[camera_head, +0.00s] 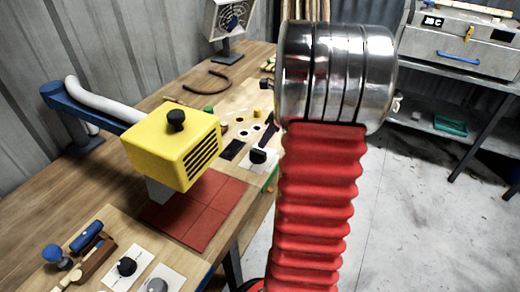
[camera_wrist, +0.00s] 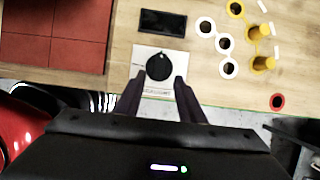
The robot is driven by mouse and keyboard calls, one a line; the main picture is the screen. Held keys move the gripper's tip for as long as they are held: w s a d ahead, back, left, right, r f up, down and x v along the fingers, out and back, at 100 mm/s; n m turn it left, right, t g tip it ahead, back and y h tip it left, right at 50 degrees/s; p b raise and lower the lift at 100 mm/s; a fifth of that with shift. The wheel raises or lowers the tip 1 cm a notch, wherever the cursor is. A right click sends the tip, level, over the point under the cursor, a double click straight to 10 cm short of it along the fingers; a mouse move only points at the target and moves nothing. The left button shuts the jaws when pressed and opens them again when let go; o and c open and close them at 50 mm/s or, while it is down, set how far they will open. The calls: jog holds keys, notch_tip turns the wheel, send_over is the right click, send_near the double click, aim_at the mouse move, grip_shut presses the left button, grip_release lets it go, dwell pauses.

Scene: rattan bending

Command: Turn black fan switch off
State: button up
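A round black knob (camera_wrist: 158,67) on a white plate (camera_wrist: 144,56) lies ahead of my gripper (camera_wrist: 158,82) in the wrist view. My gripper is open, with one dark finger on each side just short of the knob and nothing between the tips. In the head view the same knob (camera_head: 258,156) sits at the table's right edge, with my arm partly in front of that area. Another black knob (camera_head: 127,266) on a white plate is at the near left. A fan (camera_head: 230,17) stands at the back. Which knob serves the fan cannot be told.
A yellow box-shaped head (camera_head: 172,145) overhangs red tiles (camera_head: 205,212). A black rectangle (camera_wrist: 163,22) lies beyond the knob. White rings (camera_wrist: 225,43) and yellow pegs (camera_wrist: 262,64) are to its right. A grey knob (camera_head: 157,286) and blue-handled tools (camera_head: 86,236) lie at the near left.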

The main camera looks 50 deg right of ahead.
aim_at(259, 151)
jog(key=x, duration=0.8)
jog(key=c, duration=0.6)
jog(key=shift+d, duration=0.1)
jog(key=shift+c, duration=0.4)
